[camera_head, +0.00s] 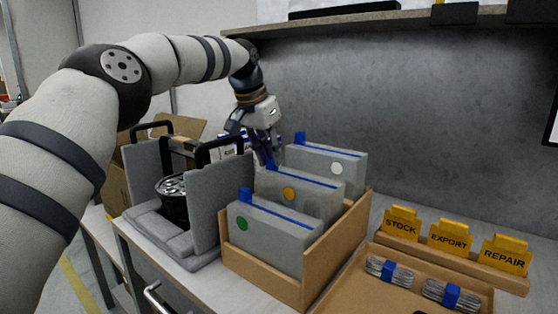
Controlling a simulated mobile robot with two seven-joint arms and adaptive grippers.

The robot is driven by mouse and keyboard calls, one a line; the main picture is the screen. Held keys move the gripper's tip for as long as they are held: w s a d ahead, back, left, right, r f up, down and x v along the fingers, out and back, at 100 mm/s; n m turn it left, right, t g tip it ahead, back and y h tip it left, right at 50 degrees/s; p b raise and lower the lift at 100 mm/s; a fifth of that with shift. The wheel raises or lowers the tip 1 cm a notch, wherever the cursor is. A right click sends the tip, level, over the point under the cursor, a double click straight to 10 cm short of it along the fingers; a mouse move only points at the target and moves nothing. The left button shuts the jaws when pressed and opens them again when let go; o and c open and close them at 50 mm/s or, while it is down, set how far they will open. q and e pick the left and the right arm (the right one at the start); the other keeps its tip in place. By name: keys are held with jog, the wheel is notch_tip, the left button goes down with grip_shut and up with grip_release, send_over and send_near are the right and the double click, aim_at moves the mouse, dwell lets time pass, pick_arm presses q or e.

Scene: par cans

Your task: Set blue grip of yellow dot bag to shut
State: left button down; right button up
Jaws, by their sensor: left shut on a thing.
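The yellow dot bag (314,197) is a grey bag with a yellow dot and a blue strip along its top. It stands in the wooden box (312,275) between the green dot bag (270,237) and the white dot bag (345,172). Its blue grip (271,166) shows at the left end of the strip. My left gripper (268,157) points down over that end and is shut on the blue grip, its fingertips partly hidden by dark links. My right gripper is not in view.
A grey padded case (208,205) with black handles stands close left of the box. A tray (345,288) with cable bundles lies at the right, before yellow STOCK (401,224), EXPORT (450,236) and REPAIR (506,254) signs. A shelf (350,24) hangs above at the back.

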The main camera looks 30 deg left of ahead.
pick_arm(q)
jog(key=shift+a, duration=0.1)
jog(key=c, duration=1.4)
grip_release()
jog(key=shift+a, duration=0.1)
jog(key=shift+c, duration=0.2)
jog(key=v, duration=1.2)
